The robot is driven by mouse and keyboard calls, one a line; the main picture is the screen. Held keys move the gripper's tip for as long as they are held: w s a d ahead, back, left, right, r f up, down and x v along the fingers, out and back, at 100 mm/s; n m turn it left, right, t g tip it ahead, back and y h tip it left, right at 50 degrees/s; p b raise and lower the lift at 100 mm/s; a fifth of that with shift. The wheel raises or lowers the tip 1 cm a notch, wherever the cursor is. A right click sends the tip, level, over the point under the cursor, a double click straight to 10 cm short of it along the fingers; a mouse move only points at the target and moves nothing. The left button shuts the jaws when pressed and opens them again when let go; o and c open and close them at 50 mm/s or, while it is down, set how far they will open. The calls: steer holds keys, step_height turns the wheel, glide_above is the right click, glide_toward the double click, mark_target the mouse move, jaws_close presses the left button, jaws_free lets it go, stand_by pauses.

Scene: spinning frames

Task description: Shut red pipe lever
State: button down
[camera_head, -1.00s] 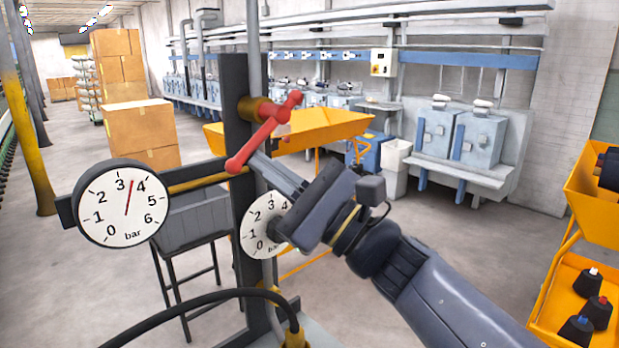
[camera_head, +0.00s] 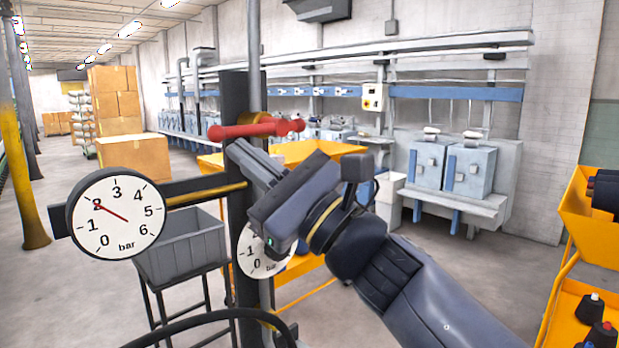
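The red lever (camera_head: 250,130) sits near the top of a dark upright post (camera_head: 237,100), on a brass fitting (camera_head: 257,117). It lies nearly level, its free end pointing left. My gripper (camera_head: 235,148) is just below the lever in the head view, its fingers side by side with no clear gap and nothing seen between them. Whether the fingertips touch the lever I cannot tell. A large round gauge (camera_head: 116,213) on the left reads about 2 bar.
A second gauge (camera_head: 256,254) is partly hidden behind my gripper. A grey bin (camera_head: 183,247) on a stand is behind the post. A black hose (camera_head: 200,322) arcs in front. A yellow rack (camera_head: 590,235) stands at the right. Open floor lies between.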

stand_by(0.5)
steer(key=s+d+f+b, duration=0.6)
steer(key=f, duration=0.3)
steer(key=shift+d+f, duration=0.25)
steer(key=shift+d, duration=0.15)
